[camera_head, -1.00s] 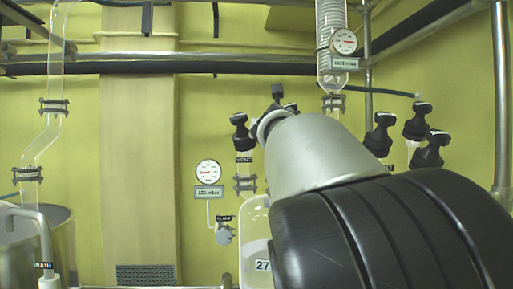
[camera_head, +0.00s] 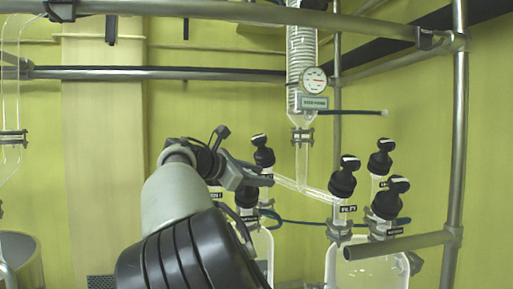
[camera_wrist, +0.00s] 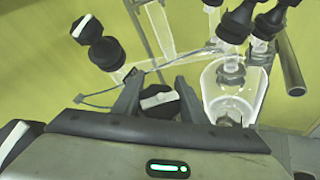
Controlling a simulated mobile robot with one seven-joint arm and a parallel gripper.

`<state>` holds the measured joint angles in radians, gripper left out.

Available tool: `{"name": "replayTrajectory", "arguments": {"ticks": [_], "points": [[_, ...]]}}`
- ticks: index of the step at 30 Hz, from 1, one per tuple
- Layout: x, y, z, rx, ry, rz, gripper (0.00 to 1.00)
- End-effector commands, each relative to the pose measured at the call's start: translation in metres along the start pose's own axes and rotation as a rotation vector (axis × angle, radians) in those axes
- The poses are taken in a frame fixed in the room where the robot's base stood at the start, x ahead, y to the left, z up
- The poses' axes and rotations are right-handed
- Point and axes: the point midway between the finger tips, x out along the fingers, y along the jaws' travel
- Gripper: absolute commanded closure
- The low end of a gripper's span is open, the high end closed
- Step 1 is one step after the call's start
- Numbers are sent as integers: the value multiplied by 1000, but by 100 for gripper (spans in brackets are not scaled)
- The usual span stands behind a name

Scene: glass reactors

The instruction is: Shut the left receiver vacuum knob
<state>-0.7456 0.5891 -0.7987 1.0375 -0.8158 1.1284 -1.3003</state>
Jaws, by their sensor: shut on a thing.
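The knob (camera_wrist: 160,101) is black with a white bar on top and sits between my fingers in the wrist view. The bar lies nearly level across that picture, slightly tilted. My gripper (camera_wrist: 158,86) is shut on this knob, one finger on each side. In the head view my gripper (camera_head: 246,178) is over the neck of the left glass receiver (camera_head: 263,248). There the held knob is mostly hidden by the gripper, and its label cannot be read.
Another black knob (camera_head: 263,151) stands just behind my gripper. The right receiver (camera_head: 362,268) carries several black knobs, with a metal rail (camera_head: 398,244) in front. A glass coil column (camera_head: 302,60) with a gauge (camera_head: 314,80) hangs above. A blue hose (camera_head: 300,222) runs behind.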

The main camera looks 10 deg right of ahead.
Motion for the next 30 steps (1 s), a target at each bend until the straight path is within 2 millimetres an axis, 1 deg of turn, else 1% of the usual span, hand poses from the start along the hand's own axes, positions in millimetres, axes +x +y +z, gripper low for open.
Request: {"name": "replayTrajectory", "arguments": {"ticks": [1,4,12,18,24,30], "points": [[-4,6,12,14,0,-41,84],[-3,3,13,58,0,-120,84],[-2,-8,6,176,-1,-321,84],[-3,-14,0,245,0,-440,84],[-4,-18,-3,292,2,-520,84],[-5,-21,-5,314,3,-561,84]]}}
